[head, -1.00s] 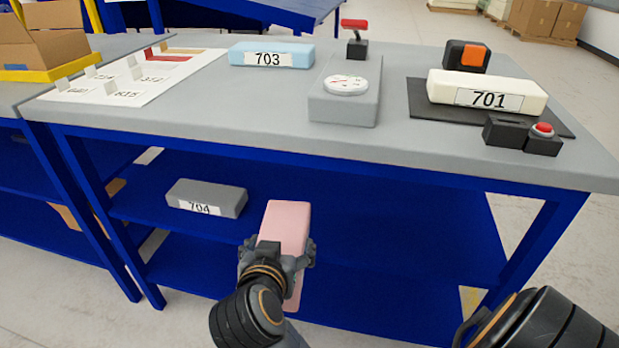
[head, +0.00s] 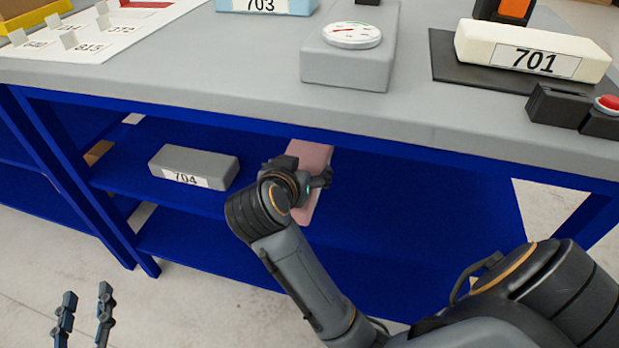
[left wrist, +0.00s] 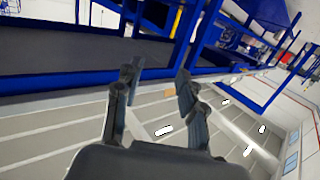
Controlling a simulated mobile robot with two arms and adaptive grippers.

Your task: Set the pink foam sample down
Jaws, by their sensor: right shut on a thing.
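The pink foam sample (head: 312,157) is in the grasp of my right gripper (head: 306,186), whose fingers are shut around its lower part. The sample is tilted, with its upper end at the shadowed opening under the tabletop's front edge. My gripper hides part of it, and I cannot tell whether it touches the shelf (head: 255,207). My left gripper (head: 85,312) is low at the left, over the floor, open and empty. Its two spread fingers also show in the left wrist view (left wrist: 158,82).
A grey block labelled 704 (head: 200,163) lies on the shelf left of the sample. The tabletop (head: 230,80) overhangs the shelf. On it are a gauge block (head: 345,68), a blue block labelled 703 (head: 285,5) and a white block 701 (head: 485,45). Shelf space right of the sample looks clear.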

